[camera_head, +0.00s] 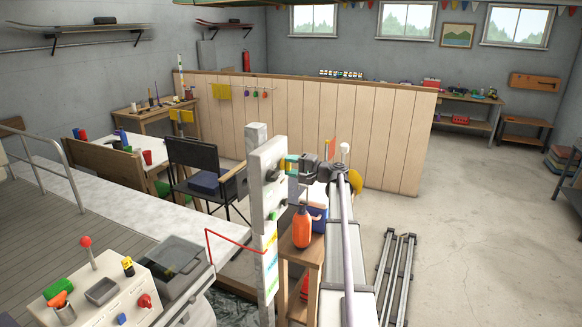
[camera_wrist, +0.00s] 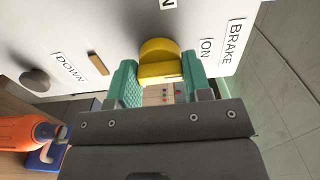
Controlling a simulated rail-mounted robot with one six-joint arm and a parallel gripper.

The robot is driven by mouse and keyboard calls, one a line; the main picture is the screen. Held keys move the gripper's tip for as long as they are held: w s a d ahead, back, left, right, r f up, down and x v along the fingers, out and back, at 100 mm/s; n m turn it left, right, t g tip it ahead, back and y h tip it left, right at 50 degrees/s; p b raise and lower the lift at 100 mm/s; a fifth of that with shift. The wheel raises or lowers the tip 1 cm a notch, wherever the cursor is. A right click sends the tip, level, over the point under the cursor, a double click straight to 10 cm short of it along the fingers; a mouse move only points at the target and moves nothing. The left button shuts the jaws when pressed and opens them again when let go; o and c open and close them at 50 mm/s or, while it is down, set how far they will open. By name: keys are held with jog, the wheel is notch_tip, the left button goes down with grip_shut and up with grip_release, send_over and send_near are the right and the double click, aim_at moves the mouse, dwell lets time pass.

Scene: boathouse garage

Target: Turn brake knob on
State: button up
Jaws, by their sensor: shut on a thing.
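The yellow brake knob (camera_wrist: 159,49) sits on a white panel (camera_wrist: 90,25) in the wrist view. Its raised grip bar lies roughly level across the picture, between my two green fingers. My gripper (camera_wrist: 159,70) is shut on this bar, one finger at each end. The BRAKE label (camera_wrist: 235,42) and the ON label (camera_wrist: 206,49) are to the right of the knob. In the head view my gripper (camera_head: 291,165) reaches the upright white panel (camera_head: 265,190) from the right. The knob is hard to make out there.
A dark round knob (camera_wrist: 35,79) and a DOWN label (camera_wrist: 70,67) are on the same panel. An orange bottle (camera_head: 302,228) stands on a wooden stool (camera_head: 313,256) below my gripper. A red bent rod (camera_head: 208,246) is left of the panel.

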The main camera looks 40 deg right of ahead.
dwell(0.4)
jog(key=o, duration=0.9)
jog(key=v, duration=1.1)
